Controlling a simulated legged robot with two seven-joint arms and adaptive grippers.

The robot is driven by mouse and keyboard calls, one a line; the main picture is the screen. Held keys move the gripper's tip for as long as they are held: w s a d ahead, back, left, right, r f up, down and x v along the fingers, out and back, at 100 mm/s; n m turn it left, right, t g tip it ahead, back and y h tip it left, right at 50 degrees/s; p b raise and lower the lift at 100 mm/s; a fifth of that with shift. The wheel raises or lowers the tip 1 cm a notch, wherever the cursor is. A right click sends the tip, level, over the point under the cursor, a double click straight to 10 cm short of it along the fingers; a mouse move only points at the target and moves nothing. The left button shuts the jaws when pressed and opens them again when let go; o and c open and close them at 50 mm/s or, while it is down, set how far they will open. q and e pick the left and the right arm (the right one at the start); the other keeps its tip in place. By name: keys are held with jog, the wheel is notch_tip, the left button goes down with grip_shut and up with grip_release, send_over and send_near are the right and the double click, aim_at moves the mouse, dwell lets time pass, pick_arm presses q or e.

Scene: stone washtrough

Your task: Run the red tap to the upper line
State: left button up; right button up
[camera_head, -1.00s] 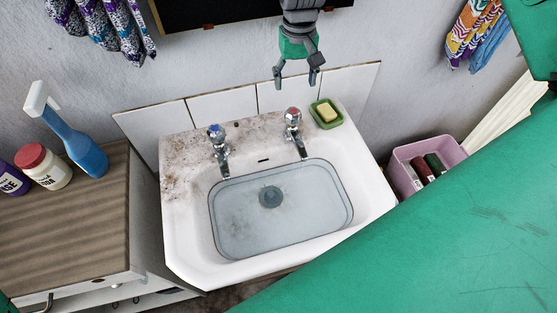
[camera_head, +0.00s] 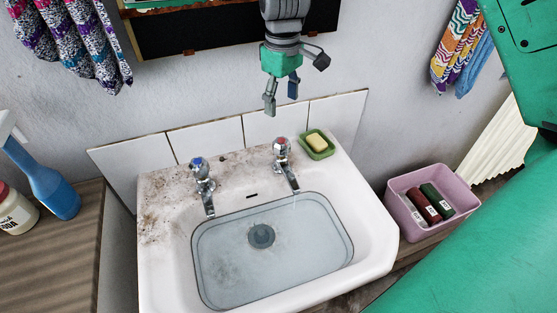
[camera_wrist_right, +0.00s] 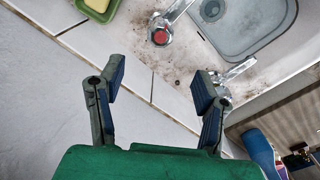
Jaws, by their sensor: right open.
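The red tap (camera_head: 282,148), chrome with a red cap, stands at the back right of the white basin; it also shows in the wrist view (camera_wrist_right: 161,36). A thin clear stream seems to fall from its spout. Pale blue-grey water (camera_head: 300,250) lies in the bowl over the round drain (camera_head: 262,236). A dark line (camera_head: 350,235) runs round the bowl near the water's edge; I cannot tell the lines apart. My right gripper (camera_head: 281,98) is open and empty, above and behind the red tap, apart from it; in the wrist view its fingers (camera_wrist_right: 158,76) are spread. My left gripper is not in view.
The blue tap (camera_head: 202,175) stands left of the red one. A pink box (camera_head: 432,218) stands right of the basin. White tiles (camera_head: 220,140) line the wall.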

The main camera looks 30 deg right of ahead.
aim_at(282, 140)
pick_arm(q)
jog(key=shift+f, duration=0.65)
pick_arm(e)
jog(key=shift+n, duration=0.6)
notch_tip(282, 140, down, 13)
jog(key=shift+f, duration=0.2)
